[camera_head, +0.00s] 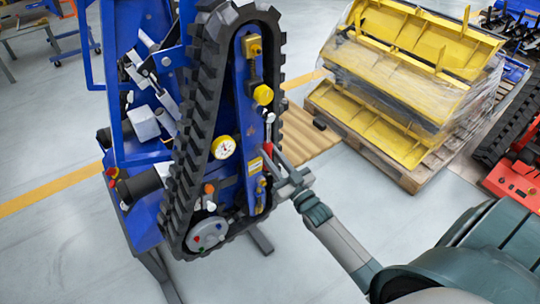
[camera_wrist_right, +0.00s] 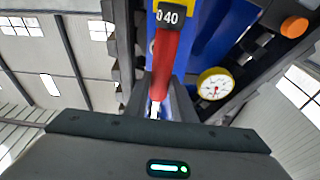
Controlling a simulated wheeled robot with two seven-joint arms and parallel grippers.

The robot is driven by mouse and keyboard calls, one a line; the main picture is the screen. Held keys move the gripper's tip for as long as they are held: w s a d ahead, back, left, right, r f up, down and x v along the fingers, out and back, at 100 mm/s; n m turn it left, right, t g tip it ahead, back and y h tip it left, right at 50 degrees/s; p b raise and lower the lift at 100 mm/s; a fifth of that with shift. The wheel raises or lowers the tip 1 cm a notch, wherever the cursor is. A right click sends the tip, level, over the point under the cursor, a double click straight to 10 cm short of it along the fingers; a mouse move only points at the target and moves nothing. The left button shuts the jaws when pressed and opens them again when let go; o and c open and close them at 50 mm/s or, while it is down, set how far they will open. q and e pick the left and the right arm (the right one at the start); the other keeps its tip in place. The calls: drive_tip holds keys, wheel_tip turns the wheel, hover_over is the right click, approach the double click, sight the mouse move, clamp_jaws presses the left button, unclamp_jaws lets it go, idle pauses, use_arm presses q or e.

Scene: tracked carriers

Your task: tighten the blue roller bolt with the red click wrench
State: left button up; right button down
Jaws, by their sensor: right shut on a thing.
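The red click wrench (camera_head: 267,151) is near the right side of the blue track frame, mostly hidden in the head view. In the right wrist view its red handle (camera_wrist_right: 166,62) runs upward to a black part marked 040. My right gripper (camera_head: 283,178) is shut on the wrench, close beside the track frame. The grey roller (camera_head: 208,235) at the bottom of the track carries small coloured bolt heads; the blue one is too small to make out surely. I cannot tell whether the wrench touches the carrier. My left gripper is not in view.
The black rubber track (camera_head: 190,155) loops around the blue frame. A round yellow gauge (camera_head: 223,147) also shows in the right wrist view (camera_wrist_right: 215,85). Yellow parts (camera_head: 390,100) are stacked on a wooden pallet at the right. A red machine (camera_head: 512,182) stands farther right. Floor at front left is clear.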

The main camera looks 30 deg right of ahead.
drive_tip(key=shift+s, duration=0.1)
idle(0.3)
drive_tip(key=shift+s+d+r+p, duration=0.15)
drive_tip(key=shift+s+p, duration=0.55)
drive_tip(key=shift+s, duration=1.05)
drive_tip(key=shift+s, duration=0.4)
drive_tip(key=v, duration=0.1)
drive_tip(key=p+v, duration=0.1)
drive_tip(key=v, duration=0.1)
drive_tip(key=shift+s+d+r, duration=0.1)
drive_tip(key=shift+r, duration=0.15)
